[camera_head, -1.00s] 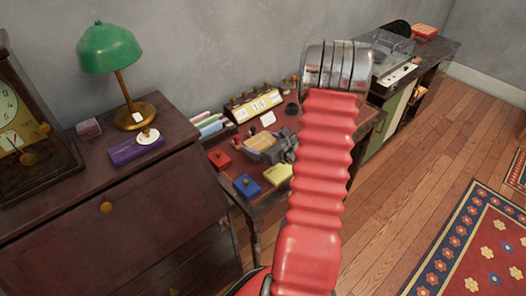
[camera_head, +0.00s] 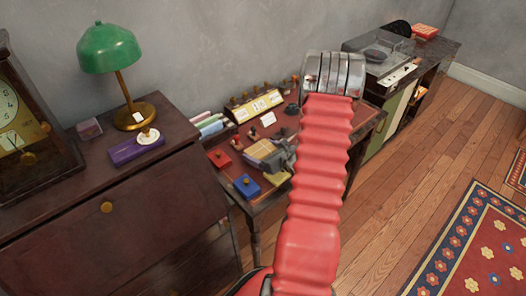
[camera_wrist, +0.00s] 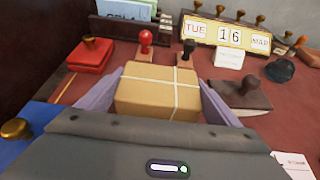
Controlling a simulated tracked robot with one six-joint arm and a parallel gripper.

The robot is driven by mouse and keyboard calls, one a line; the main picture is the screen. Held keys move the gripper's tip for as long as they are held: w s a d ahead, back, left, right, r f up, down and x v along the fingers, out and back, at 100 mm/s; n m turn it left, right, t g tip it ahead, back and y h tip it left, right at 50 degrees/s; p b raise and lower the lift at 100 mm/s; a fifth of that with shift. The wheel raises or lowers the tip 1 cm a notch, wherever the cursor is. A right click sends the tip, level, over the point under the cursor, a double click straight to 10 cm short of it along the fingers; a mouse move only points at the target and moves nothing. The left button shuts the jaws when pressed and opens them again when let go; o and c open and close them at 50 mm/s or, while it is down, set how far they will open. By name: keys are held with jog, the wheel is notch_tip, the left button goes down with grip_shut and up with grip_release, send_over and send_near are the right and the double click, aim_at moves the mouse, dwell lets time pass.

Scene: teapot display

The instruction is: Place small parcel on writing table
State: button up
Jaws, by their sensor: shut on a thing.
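The small parcel (camera_wrist: 158,90) is a tan box tied with pale string. In the wrist view it sits between the two purple fingers of my gripper (camera_wrist: 158,98), which is shut on it. In the head view the parcel (camera_head: 260,150) and my gripper (camera_head: 266,156) are over the writing table (camera_head: 311,125), which has a reddish-brown top. The table top also fills much of the wrist view (camera_wrist: 70,92). I cannot tell whether the parcel's underside touches the table; its lower front is hidden by my gripper.
A red box (camera_wrist: 90,57), a red-knobbed stamp (camera_wrist: 146,42), a black-knobbed stamp (camera_wrist: 188,52) and a dark stamp block (camera_wrist: 240,95) surround the parcel. A calendar stand (camera_wrist: 225,35) is behind. A blue box (camera_head: 247,186) lies near the table's front edge.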

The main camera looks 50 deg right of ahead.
jog(key=o, duration=1.2)
jog(key=shift+s+r, duration=0.15)
jog(key=shift+s, duration=0.05)
jog(key=v, duration=1.1)
jog(key=shift+s+a+r, duration=0.1)
jog(key=shift+s+r, duration=0.05)
jog(key=shift+s, duration=0.1)
jog(key=shift+w, duration=0.1)
